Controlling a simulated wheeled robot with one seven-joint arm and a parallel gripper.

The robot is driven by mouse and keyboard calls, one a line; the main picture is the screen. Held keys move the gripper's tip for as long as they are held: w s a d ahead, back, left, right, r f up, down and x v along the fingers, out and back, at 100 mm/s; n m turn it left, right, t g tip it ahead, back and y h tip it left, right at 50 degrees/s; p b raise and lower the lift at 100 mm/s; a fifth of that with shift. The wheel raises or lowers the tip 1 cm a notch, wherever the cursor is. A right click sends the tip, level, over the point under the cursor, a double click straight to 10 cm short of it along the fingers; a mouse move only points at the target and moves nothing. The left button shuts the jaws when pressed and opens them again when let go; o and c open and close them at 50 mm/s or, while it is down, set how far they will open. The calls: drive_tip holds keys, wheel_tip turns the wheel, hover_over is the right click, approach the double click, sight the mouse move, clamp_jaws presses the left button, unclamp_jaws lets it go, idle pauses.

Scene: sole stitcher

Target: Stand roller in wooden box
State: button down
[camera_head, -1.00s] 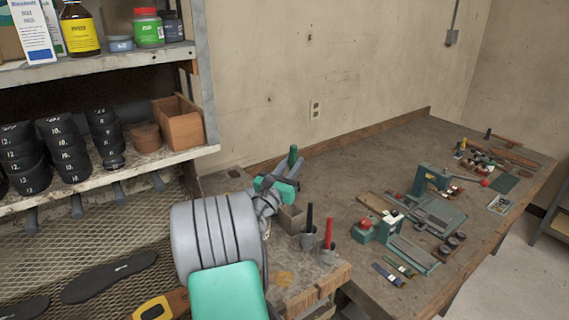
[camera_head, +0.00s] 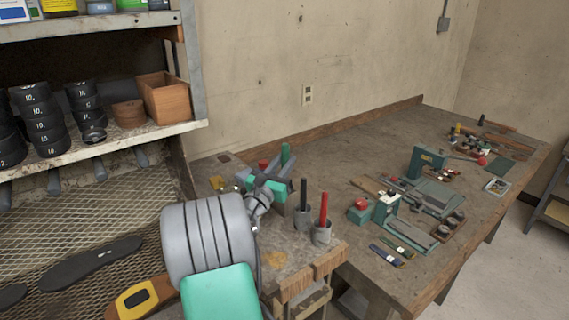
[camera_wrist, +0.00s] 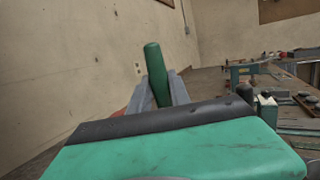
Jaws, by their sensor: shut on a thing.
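My gripper (camera_head: 280,180) is shut on the roller (camera_head: 285,156), whose dark green handle points up. The wrist view shows this handle (camera_wrist: 157,70) leaning slightly left between my grey fingers (camera_wrist: 172,90). The roller's lower end is hidden by my gripper. The open-topped wooden box (camera_head: 167,100) stands on the shelf at upper left, apart from the roller. My gripper is to its right, over the back of the near workbench.
Two small cups (camera_head: 322,233) with a black and a red tool stand right of my gripper. A red-topped item (camera_head: 263,165) is close behind it.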

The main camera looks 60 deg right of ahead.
drive_tip(key=shift+f+b, duration=1.35)
drive_tip(key=shift+f, duration=0.5)
drive_tip(key=c, duration=1.1)
unclamp_jaws()
drive_tip(key=shift+f, duration=0.1)
drive_tip(key=shift+a, duration=0.1)
drive_tip(key=b+v, duration=0.1)
drive_tip(key=v, duration=0.6)
drive_tip(key=shift+a, duration=0.3)
